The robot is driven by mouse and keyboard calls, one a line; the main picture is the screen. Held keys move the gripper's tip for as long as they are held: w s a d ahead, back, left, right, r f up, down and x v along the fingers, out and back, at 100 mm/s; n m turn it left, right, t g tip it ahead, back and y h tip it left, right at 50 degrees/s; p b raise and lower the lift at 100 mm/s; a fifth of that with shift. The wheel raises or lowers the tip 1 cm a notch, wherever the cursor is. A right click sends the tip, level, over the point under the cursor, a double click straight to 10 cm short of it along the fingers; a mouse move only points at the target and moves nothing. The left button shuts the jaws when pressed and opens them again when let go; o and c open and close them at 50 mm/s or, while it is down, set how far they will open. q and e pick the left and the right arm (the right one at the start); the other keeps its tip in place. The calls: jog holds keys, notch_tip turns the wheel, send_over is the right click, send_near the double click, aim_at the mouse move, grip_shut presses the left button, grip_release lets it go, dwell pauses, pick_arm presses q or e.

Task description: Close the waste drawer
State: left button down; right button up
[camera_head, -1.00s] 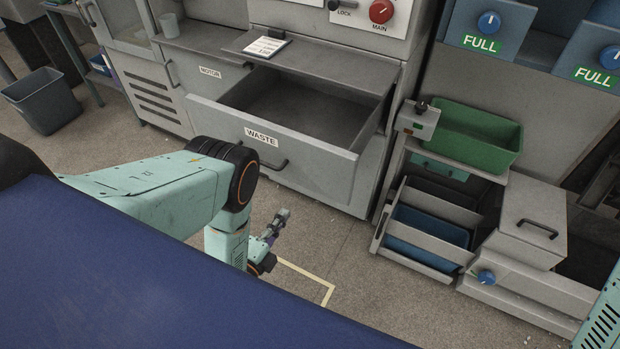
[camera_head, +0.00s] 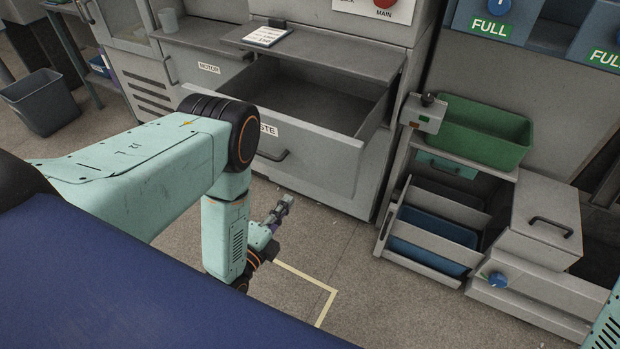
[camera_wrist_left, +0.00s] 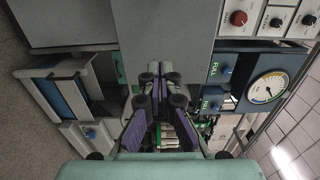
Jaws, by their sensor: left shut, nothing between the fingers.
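The waste drawer (camera_head: 315,155) is a grey metal drawer in the machine's front. It is pulled well out, and its empty-looking inside shows in the head view. It has a dark bar handle (camera_head: 272,156) and a WASTE label partly hidden by my left arm's elbow. My left gripper (camera_head: 286,203) is shut and empty, low in front of the drawer and apart from it. It also shows in the left wrist view (camera_wrist_left: 158,72), before a plain grey panel (camera_wrist_left: 165,25) that I cannot identify for sure. My right gripper is out of view.
A shelf with a white card (camera_head: 266,37) overhangs the drawer's back. To the right are a green bin (camera_head: 485,130), a blue tray (camera_head: 430,240) and a grey box with a handle (camera_head: 540,220). Floor in front of the drawer is clear, with a yellow line (camera_head: 325,300).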

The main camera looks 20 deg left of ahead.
pick_arm(q)
jog(key=b, duration=0.9)
send_near(316, 164)
jog(key=w, duration=0.7)
jog(key=shift+d, duration=0.25)
